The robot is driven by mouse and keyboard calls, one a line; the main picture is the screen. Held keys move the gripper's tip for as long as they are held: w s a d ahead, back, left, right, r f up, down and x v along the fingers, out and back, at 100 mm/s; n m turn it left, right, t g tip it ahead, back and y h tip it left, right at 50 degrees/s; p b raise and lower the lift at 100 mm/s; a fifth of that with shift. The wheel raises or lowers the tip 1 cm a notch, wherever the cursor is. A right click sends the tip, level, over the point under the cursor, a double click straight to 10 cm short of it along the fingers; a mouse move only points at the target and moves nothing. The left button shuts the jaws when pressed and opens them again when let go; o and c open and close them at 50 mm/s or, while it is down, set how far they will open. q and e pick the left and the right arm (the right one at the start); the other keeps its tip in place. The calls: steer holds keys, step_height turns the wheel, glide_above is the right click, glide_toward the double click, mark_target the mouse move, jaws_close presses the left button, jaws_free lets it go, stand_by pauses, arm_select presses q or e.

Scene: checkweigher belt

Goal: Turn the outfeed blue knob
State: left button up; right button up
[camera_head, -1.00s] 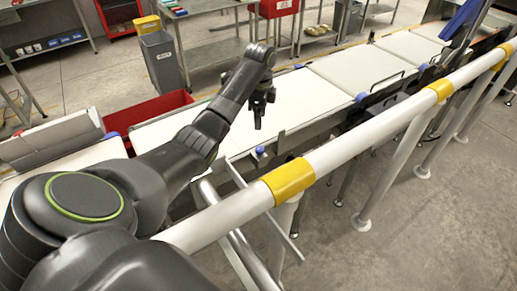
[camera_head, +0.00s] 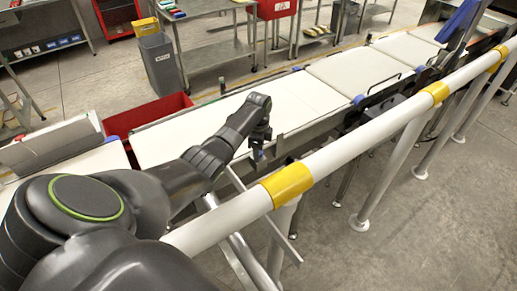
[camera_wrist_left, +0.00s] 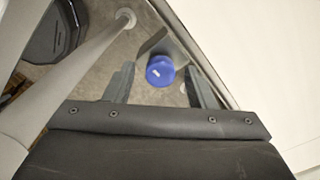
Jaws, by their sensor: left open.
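The blue knob (camera_wrist_left: 160,70) shows in the left wrist view between the two fingers of my left gripper (camera_wrist_left: 158,85). The fingers stand apart, with a gap on each side of the knob. In the head view my left gripper (camera_head: 257,153) points down at the near edge of the white conveyor belt (camera_head: 180,140). There the gripper mostly hides the knob; a bit of blue shows at its tip. My right gripper is not in view.
A white guard rail (camera_head: 345,150) with yellow bands runs along the near side of the conveyor, close to my left arm. A red bin (camera_head: 150,112) stands behind the belt. Blue caps such as the one at the belt joint (camera_head: 358,99) sit along the conveyor edge.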

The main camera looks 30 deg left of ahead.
arm_select(q)
steer(key=c, duration=1)
steer(key=shift+o, duration=0.2)
steer(key=shift+m, duration=0.3)
steer(key=m+p, duration=0.1)
steer(key=m, duration=0.2)
steer(key=shift+r, duration=0.1)
steer(key=m, duration=0.4)
steer(key=shift+m, duration=0.7)
